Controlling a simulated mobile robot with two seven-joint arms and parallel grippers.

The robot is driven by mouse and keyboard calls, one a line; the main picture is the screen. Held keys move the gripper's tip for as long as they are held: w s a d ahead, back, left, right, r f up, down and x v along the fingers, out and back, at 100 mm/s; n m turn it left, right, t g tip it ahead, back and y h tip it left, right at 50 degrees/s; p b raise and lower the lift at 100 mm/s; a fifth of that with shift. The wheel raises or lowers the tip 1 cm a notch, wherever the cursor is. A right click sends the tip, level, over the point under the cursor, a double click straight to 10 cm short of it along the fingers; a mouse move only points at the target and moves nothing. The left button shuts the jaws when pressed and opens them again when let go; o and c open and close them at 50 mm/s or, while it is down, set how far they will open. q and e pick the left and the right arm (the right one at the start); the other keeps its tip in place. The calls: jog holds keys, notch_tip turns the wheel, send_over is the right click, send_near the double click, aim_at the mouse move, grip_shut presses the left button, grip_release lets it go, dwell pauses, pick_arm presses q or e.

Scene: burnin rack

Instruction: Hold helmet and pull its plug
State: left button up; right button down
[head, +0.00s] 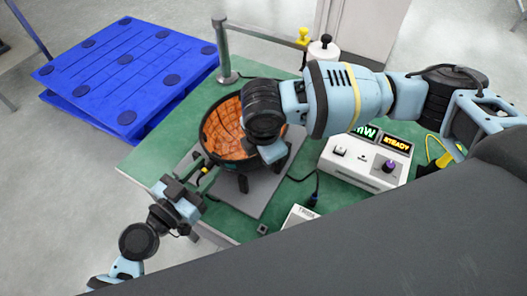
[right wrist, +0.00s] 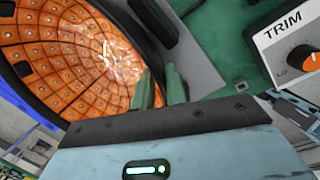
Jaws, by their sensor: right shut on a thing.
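The helmet (head: 222,128) is a bowl with an orange tiled inside and a black rim, on dark supports over a grey plate (head: 262,192). My right arm reaches over it from the right. In the right wrist view my right gripper (right wrist: 163,88) is shut on the helmet's black rim, beside the orange tiles (right wrist: 70,55). A dark plug with a yellow band (head: 204,171) shows at the helmet's near left side. My left gripper (head: 186,198) is just below and left of this plug, apparently apart from it. Its finger gap does not show clearly.
A white control box (head: 365,165) with lit displays and a purple knob stands right of the helmet. A blue pallet (head: 125,70) lies left of the green table (head: 150,150).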

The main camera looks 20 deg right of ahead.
pick_arm(q)
grip_shut()
pick_arm(e)
jog(key=shift+d+f, duration=0.1)
jog(key=shift+d, duration=0.05)
pick_arm(q)
jog(key=shift+a, duration=0.1)
jog(key=shift+v, duration=2.9)
jog(key=shift+s, duration=0.1)
pick_arm(e)
jog(key=c, duration=1.3)
grip_release()
jog(key=shift+c, duration=0.2)
